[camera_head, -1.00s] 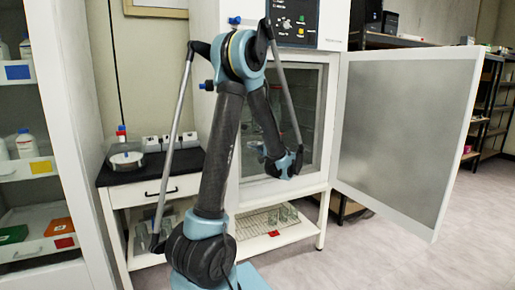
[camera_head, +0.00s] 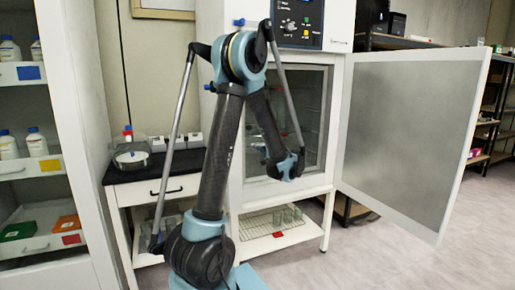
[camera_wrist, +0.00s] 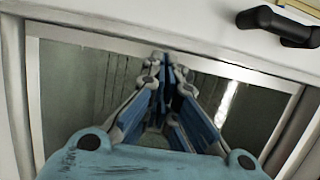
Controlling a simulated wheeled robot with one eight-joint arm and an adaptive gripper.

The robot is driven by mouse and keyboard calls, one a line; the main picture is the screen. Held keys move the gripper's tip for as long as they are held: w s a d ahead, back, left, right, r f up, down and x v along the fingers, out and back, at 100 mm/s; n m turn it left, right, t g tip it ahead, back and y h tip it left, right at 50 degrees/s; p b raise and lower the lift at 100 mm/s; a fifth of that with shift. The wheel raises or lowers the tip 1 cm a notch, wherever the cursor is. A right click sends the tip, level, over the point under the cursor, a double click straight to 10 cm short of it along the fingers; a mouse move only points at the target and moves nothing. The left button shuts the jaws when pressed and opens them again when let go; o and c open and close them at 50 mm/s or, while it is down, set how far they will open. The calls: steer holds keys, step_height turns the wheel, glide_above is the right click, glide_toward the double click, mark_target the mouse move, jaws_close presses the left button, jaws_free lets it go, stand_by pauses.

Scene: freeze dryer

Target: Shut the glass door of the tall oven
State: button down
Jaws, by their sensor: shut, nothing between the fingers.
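The tall oven (camera_head: 235,150) is a white cabinet on legs with a glass-fronted chamber in the middle. Its door (camera_head: 407,140), a white frame around a greyish translucent pane, stands wide open to the right, hinged at the oven's right side. My arm stands in front of the oven, and its wrist hangs before the chamber opening, left of the door and apart from it. In the wrist view my gripper (camera_wrist: 167,62) is shut and empty, in front of a white-framed dark glassy pane (camera_wrist: 85,85). The gripper's fingertips cannot be made out in the head view.
A white bench (camera_head: 155,193) with a black top stands left of the oven. An open shelf cabinet (camera_head: 75,130) with bottles is at the far left. In the wrist view a black handle (camera_wrist: 278,25) is at top right. The floor (camera_head: 430,270) below the door is clear.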

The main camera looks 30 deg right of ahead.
steer(key=s+a, duration=0.1)
steer(key=s, duration=0.8)
steer(key=shift+s+a, duration=0.4)
steer(key=w+a+f+n+g+y, duration=0.1)
steer(key=w+a+f+n+g, duration=0.15)
steer(key=a, duration=0.75)
steer(key=w+a+f+n+g+y, duration=0.15)
steer(key=a+g, duration=0.25)
steer(key=a, duration=0.6)
steer(key=w+a+f+n+g+y, duration=0.1)
steer(key=w+a+n+g+y, duration=0.15)
steer(key=a, duration=0.85)
steer(key=s+a+f+n+g+h, duration=0.2)
steer(key=s+a+f+n+g, duration=0.25)
steer(key=s+a, duration=0.6)
steer(key=s+a+f+n+g+h, duration=0.1)
steer(key=s+f+n+h, duration=0.3)
steer(key=s, duration=0.7)
steer(key=shift+a+f+n+g+h, duration=0.4)
steer(key=shift+f+n+g, duration=0.25)
steer(key=shift+n, duration=0.35)
